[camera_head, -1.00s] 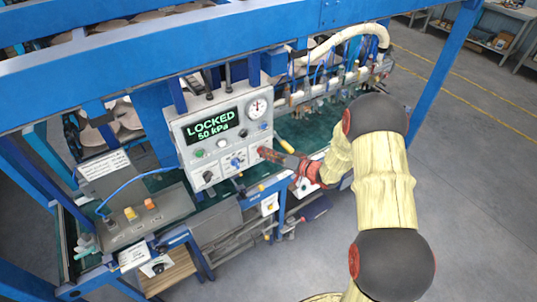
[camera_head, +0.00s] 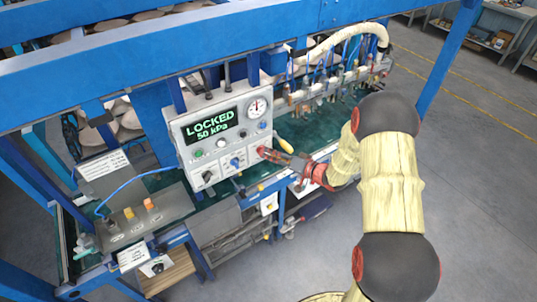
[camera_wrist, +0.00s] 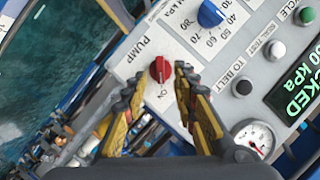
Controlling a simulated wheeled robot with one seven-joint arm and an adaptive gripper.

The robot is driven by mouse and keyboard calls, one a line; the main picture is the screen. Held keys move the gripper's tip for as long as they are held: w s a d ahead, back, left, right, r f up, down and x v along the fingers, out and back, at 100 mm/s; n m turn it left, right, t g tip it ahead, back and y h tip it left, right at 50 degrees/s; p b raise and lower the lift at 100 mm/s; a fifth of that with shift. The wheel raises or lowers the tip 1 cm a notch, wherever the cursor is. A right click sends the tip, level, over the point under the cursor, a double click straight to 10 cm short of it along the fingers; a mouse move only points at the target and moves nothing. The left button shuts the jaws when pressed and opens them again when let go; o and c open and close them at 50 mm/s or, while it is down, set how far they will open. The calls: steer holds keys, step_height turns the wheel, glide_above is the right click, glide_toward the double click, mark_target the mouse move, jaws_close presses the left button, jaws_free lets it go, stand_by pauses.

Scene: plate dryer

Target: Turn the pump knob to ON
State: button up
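The red pump knob (camera_wrist: 160,70) sits on the white control panel (camera_head: 178,132) beneath the word PUMP, with a pale line across its face. My gripper (camera_wrist: 157,80) is open, with one yellow-and-black finger on each side of the knob. The fingertips are close to it, but I cannot tell whether they touch. In the head view the knob (camera_head: 262,150) is at the panel's lower right, and my gripper (camera_head: 276,149) reaches it from the right. The display (camera_head: 211,127) reads LOCKED, 50 kPa.
A blue dial knob (camera_wrist: 210,13) is beside the pump knob. Black (camera_wrist: 242,87) and white (camera_wrist: 275,49) buttons and a gauge (camera_wrist: 254,139) are on the same panel. Blue frame beams (camera_head: 130,70) pass above. Hoses and fittings (camera_head: 340,75) stand behind to the right.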

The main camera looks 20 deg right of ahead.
steer(key=v, duration=0.9)
steer(key=shift+s, duration=0.15)
steer(key=s+d+f+n+g+h, duration=0.1)
steer(key=s+d+f+g+h, duration=0.1)
steer(key=d+f+h, duration=0.45)
steer(key=s+d+f+g+h+b, duration=0.3)
steer(key=s+d+g+h, duration=0.15)
steer(key=s+d, duration=0.45)
steer(key=s+a+r+n+y+b, duration=0.1)
steer(key=s+a+r+b, duration=0.4)
steer(key=s+a+b, duration=0.4)
steer(key=s+a+r+y+b, duration=0.1)
steer(key=s+a+r+b, duration=0.3)
steer(key=s+a+b, duration=0.6)
steer(key=s+a, duration=0.1)
steer(key=a, duration=0.3)
steer(key=shift+r+n+b, duration=0.3)
steer(key=shift+r+n, duration=0.05)
steer(key=shift+n, duration=0.05)
